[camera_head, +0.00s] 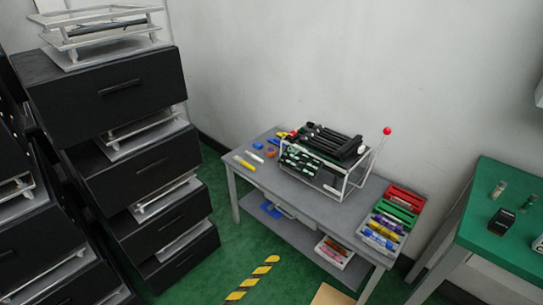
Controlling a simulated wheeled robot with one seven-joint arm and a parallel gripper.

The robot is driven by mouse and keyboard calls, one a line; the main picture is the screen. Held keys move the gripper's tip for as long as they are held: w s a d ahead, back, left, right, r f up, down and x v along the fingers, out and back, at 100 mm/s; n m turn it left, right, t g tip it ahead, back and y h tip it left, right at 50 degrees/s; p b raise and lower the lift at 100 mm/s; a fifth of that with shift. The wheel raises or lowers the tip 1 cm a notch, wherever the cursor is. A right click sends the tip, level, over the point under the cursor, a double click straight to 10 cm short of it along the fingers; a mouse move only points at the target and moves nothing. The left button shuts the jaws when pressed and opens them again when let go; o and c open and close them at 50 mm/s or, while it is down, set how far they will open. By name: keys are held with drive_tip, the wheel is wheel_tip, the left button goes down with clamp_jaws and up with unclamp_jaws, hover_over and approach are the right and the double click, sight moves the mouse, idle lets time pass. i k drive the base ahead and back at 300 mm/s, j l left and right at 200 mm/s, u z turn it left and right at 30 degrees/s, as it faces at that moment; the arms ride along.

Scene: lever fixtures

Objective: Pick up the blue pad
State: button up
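A flat blue item (271,210) lies on the lower shelf of the grey table, near its left end; it may be the blue pad. A smaller blue piece (258,146) lies on the tabletop at the left, among small coloured items. Both are too small to identify surely. My gripper is not in view.
The grey table (310,200) holds a wire rack (345,180) of black-handled items and a tray (390,228) of coloured items. Black drawers (150,170) stand left. A green-topped table (490,235) is right. Green floor (215,260) with a yellow-black stripe (250,280) lies in front.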

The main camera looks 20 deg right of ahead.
sight(258, 146)
drive_tip(key=i+l+z, duration=0.15)
drive_tip(key=i, duration=0.35)
drive_tip(key=i+l+z, duration=0.1)
drive_tip(key=i, duration=0.4)
drive_tip(key=u, duration=0.45)
drive_tip(key=j+u, duration=0.1)
drive_tip(key=u, duration=0.8)
drive_tip(key=j+u, duration=0.1)
drive_tip(key=u, duration=1.2)
drive_tip(key=k+u, duration=0.1)
drive_tip(key=u, duration=0.6)
drive_tip(key=i+z, duration=0.1)
drive_tip(key=k+l+z, duration=0.1)
drive_tip(key=z, duration=3.1)
drive_tip(key=i+u, duration=0.15)
drive_tip(key=k+j, duration=0.05)
